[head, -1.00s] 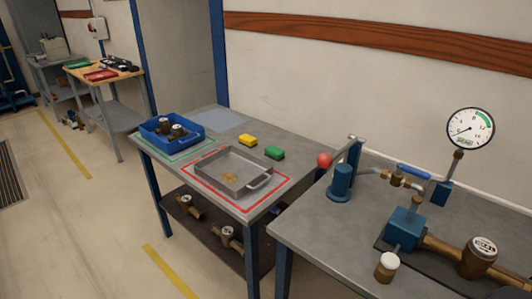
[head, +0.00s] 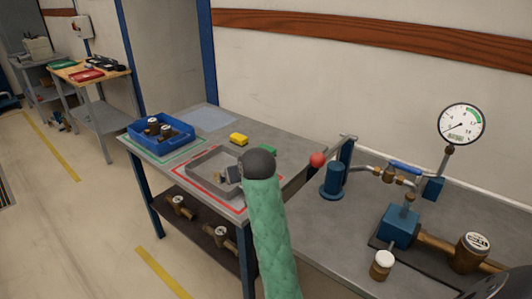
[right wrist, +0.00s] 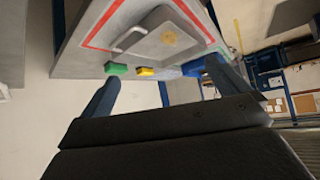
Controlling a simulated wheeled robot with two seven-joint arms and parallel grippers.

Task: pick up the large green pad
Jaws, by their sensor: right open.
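The green pad (head: 267,149) lies on the grey table near its back edge, right of the yellow pad (head: 238,139). In the head view a dark joint of my green-sleeved arm partly hides it. In the right wrist view, where the scene appears upside down, the green pad (right wrist: 117,69) is beside the yellow pad (right wrist: 146,72). My right gripper (right wrist: 163,78) is open and empty, its two fingers spread in that view, apart from the pads. My left gripper is not in view.
A metal tray (head: 206,182) sits inside a red outline, partly covered by my arm. A blue bin (head: 183,142) with brass meters stands left of it. To the right, a bench carries a blue post with red ball (head: 317,160), pipes and a gauge (head: 461,124).

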